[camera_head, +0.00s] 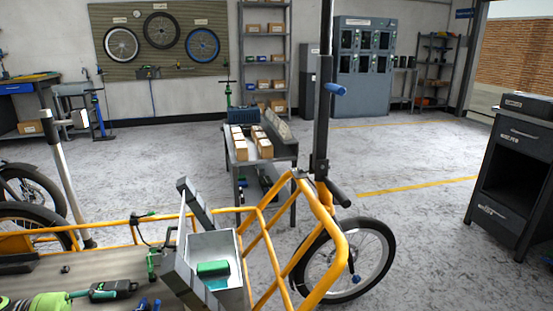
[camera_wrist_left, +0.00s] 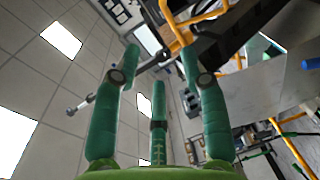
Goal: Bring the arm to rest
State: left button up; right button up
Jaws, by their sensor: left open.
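My left gripper (camera_wrist_left: 160,62) fills the middle of the left wrist view. Its green padded fingers are spread apart, with nothing between them. It is tilted so that ceiling panels show on the left and the workshop on the right. In the head view, a lime and green shape with dark parts (camera_head: 45,303) lies at the bottom left edge; I cannot tell whether it is my gripper or a tool. My right gripper is in neither view.
A yellow bike frame (camera_head: 340,259) crosses the foreground beside an open grey box (camera_head: 231,303) holding a green item (camera_head: 213,268). A cart with cartons (camera_head: 262,148) stands behind. A dark cabinet (camera_head: 510,215) stands right. The floor between is clear.

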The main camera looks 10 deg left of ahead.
pick_arm(q)
jog(key=a+r+y, duration=0.2)
jog(key=a+r, duration=0.1)
jog(key=a, duration=0.3)
jog(key=s+f+m+g+y, duration=0.4)
jog(key=s+f+y, duration=0.2)
jog(key=f+y, duration=0.4)
jog(key=s+f+m+g+y, duration=0.45)
jog(key=f+y, duration=0.25)
jog(key=f, duration=0.4)
jog(key=s+d+f+n+t+h, duration=0.15)
jog(key=d+f, duration=0.25)
jog(key=d, duration=1.3)
jog(key=s+d+f+t+h, duration=0.2)
jog(key=d+f+h, duration=0.1)
jog(key=d, duration=1.4)
jog(key=s+a+f+g+p, duration=0.1)
jog(key=s+a+g+p, duration=0.1)
jog(key=s+p, duration=1.7)
jog(key=a+p, duration=0.1)
jog(key=p, duration=0.5)
jog(key=shift+a, duration=0.2)
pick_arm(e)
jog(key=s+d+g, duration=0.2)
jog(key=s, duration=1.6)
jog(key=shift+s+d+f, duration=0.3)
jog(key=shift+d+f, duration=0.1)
